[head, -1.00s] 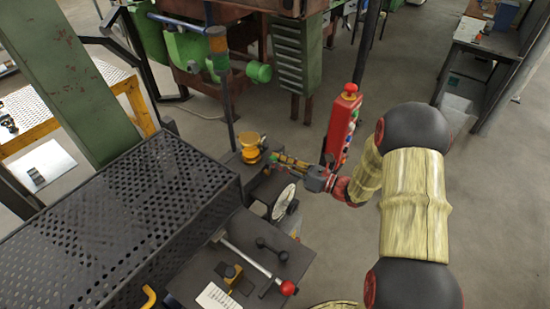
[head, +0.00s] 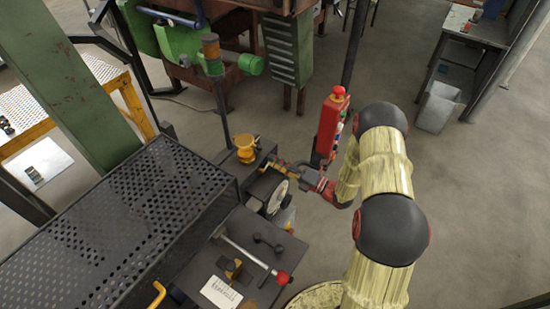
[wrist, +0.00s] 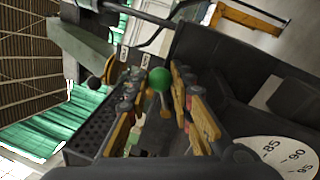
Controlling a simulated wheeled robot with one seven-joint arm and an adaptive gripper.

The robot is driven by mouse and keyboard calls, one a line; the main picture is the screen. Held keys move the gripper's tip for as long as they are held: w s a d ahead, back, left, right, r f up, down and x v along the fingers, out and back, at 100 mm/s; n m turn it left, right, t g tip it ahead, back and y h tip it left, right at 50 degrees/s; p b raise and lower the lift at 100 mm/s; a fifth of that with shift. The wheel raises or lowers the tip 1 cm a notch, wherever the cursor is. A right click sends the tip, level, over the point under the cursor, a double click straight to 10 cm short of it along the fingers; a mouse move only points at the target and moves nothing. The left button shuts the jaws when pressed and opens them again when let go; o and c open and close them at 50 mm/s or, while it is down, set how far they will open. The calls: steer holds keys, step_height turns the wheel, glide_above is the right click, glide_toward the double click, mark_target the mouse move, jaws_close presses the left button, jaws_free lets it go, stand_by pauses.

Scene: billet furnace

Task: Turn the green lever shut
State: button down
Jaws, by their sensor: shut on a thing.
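The green lever's round green knob (wrist: 159,79) shows in the wrist view, between the two fingers of my gripper (wrist: 157,98). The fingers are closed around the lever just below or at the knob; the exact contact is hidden. In the head view my gripper (head: 279,165) is at the dark machine top, right of a yellow cup-shaped fitting (head: 245,147) and above a white dial (head: 277,197). The lever is too small and covered to make out there.
A red-knobbed lever (head: 282,277) lies on the nearer dark panel. A perforated black table (head: 120,225) is at left. Floor at right is open.

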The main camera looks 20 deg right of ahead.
steer(key=shift+w+d+f+m, duration=0.15)
steer(key=shift+f+m, duration=0.1)
steer(key=shift+m, duration=0.25)
steer(key=c, duration=1.5)
jaws_free()
steer(key=shift+c, duration=0.2)
